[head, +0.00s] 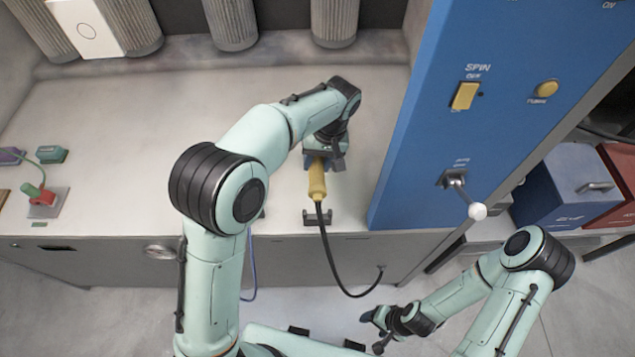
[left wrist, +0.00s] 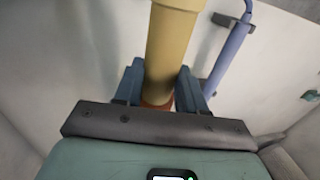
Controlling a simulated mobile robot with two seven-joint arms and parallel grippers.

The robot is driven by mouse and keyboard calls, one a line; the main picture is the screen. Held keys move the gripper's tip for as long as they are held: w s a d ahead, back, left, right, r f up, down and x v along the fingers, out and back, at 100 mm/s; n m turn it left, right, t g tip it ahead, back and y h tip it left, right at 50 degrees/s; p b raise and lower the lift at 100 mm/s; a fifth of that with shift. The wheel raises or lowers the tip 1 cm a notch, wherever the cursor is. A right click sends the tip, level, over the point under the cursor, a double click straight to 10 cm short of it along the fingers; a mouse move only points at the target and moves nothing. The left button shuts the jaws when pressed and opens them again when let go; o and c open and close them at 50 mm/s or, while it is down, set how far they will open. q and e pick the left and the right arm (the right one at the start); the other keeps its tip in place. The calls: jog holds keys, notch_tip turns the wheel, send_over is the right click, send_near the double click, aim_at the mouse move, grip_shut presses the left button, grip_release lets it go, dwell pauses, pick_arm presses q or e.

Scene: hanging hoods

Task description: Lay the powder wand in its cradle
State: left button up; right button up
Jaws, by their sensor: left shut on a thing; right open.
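The yellow wand (head: 317,182), with a black cable at its near end, is in my left gripper (head: 324,160). The left gripper is shut on it above the bench. In the left wrist view the yellow wand (left wrist: 173,45) stands between the two fingers (left wrist: 160,90). A dark bracket (head: 316,218), which looks like a cradle, sits at the bench's front edge below the wand's cable end. I cannot tell whether the wand touches it. My right gripper (head: 377,328) is open and empty, low in front of the bench.
A blue-violet wand (left wrist: 232,50) rests in a bracket beside the yellow one. The blue cabinet (head: 480,100) with switches and a lever rises right of the bench (head: 110,110). Grey ducts (head: 232,22) line the back. A red-and-green item (head: 40,195) stands at left.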

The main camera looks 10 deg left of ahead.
pick_arm(q)
jog(key=shift+f, duration=5.15)
pick_arm(e)
jog(key=shift+s+f, duration=0.3)
jog(key=shift+f, duration=0.1)
pick_arm(q)
jog(key=o, duration=1.2)
jog(key=shift+c, duration=0.2)
jog(key=shift+f, duration=0.1)
jog(key=shift+f+b, duration=0.2)
jog(key=shift+b, duration=0.2)
jog(key=w+d+r+p, duration=0.1)
jog(key=d+r, duration=0.2)
jog(key=r, duration=1)
jog(key=shift+w+d, duration=0.15)
pick_arm(e)
jog(key=shift+w+r, duration=0.7)
jog(key=shift+r, duration=0.05)
